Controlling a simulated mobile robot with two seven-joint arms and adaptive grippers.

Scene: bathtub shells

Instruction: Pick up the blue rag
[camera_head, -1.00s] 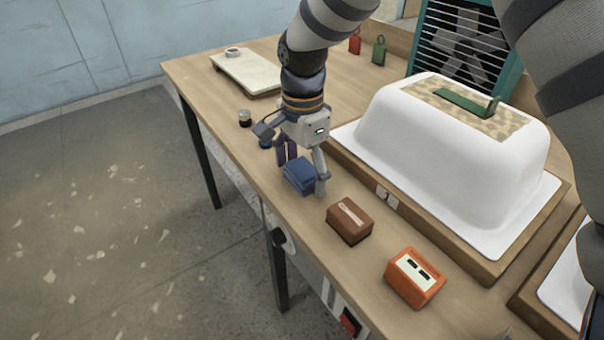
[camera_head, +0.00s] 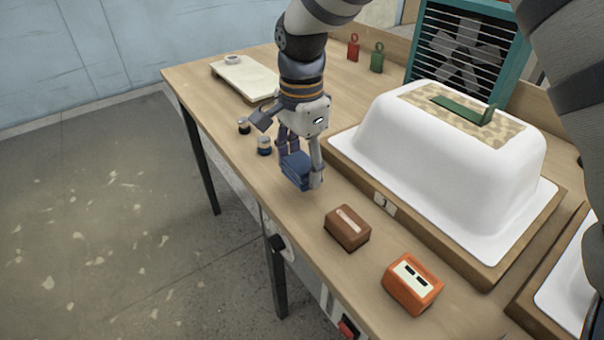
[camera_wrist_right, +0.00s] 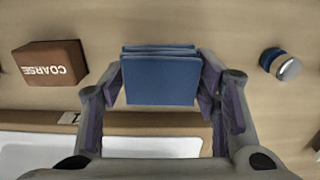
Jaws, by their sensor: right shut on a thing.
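The blue rag (camera_head: 296,172) is a folded, block-like stack of cloth near the front edge of the wooden table. My right gripper (camera_head: 299,168) points down and is shut on it, with a finger on each side. In the right wrist view the rag (camera_wrist_right: 160,80) sits squarely between the two finger pads of the gripper (camera_wrist_right: 162,78). The rag appears slightly above the table top. My left gripper is not in view.
A brown block marked COARSE (camera_head: 347,228) and an orange block (camera_head: 412,283) lie nearer on the table (camera_head: 300,215). An upturned white tub (camera_head: 440,160) stands right of the gripper. Two small jars, one with a blue band (camera_head: 264,146), stand to its left.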

